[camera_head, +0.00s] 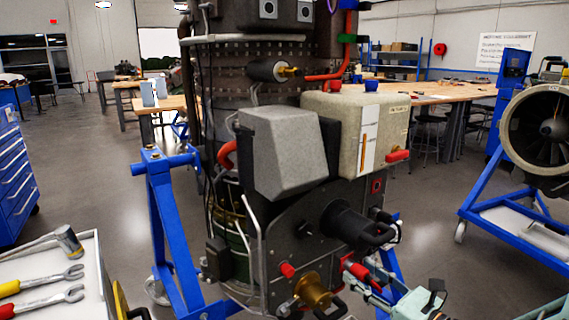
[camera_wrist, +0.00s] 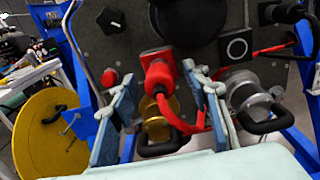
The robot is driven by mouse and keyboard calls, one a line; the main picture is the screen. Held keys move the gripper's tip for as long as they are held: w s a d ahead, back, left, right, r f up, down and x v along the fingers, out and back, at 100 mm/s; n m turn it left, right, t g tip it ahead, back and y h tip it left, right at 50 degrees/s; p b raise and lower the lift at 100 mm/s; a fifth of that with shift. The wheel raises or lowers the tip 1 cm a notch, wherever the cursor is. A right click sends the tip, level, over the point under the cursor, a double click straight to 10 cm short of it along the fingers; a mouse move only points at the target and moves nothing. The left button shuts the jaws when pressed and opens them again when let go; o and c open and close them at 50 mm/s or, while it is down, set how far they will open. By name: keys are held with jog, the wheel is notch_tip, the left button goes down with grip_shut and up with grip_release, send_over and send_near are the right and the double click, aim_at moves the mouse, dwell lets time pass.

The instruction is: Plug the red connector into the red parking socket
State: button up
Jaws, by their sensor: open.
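The red connector (camera_wrist: 159,72) sits against the dark panel (camera_wrist: 135,32) in the wrist view, with a red cable curving down and right from it. It also shows at the panel's lower right in the head view (camera_head: 356,270). My gripper (camera_wrist: 161,82) is open, with one blue finger on each side of the red connector and visible gaps. The socket behind the connector is mostly hidden. A small red-framed square (camera_head: 376,186) is higher on the panel in the head view; I cannot tell whether it is the red parking socket.
A brass fitting (camera_head: 313,289) with a black handle is below the connector. A silver fitting (camera_wrist: 246,93) is on the right. A large black plug (camera_head: 347,222) juts from the panel above. A red knob (camera_head: 287,270) is left. Blue stand legs (camera_head: 168,225) flank the turbine.

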jog(key=shift+p, duration=0.55)
dwell(0.4)
grip_shut()
